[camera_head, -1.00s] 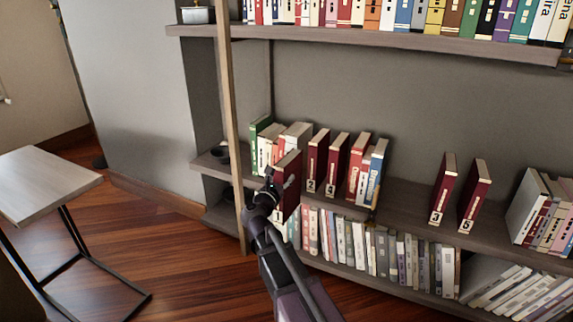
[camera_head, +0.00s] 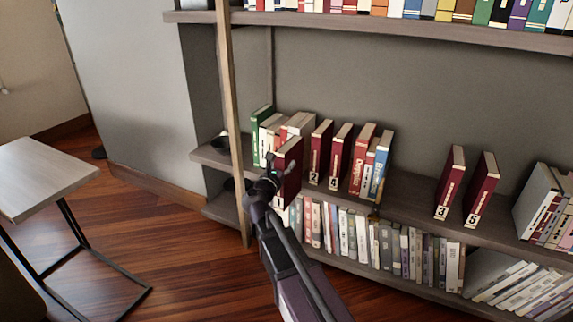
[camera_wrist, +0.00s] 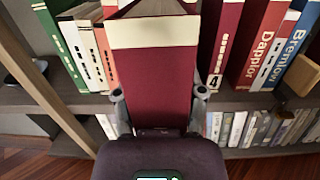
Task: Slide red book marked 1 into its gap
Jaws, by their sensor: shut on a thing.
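The red book marked 1 (camera_head: 289,168) is upright in my gripper (camera_head: 268,180), in front of the middle shelf's left part. In the wrist view the book (camera_wrist: 155,75) stands between the two fingers of my gripper (camera_wrist: 158,95), pale band at its top. My gripper is shut on it. Behind it stand a green book (camera_head: 261,120) and several pale and red ones. To its right are the dark red books marked 2 (camera_head: 320,150) and 4 (camera_head: 340,157). The held book hides the shelf behind it, so I cannot tell whether a gap lies there.
A wooden post (camera_head: 232,120) stands close left of my gripper. Red books marked 3 (camera_head: 449,185) and 5 (camera_head: 481,190) stand apart farther right. Books marked Dapplor (camera_wrist: 262,45) and a blue one (camera_wrist: 296,45) stand right of book 4. A small table (camera_head: 45,178) is at left.

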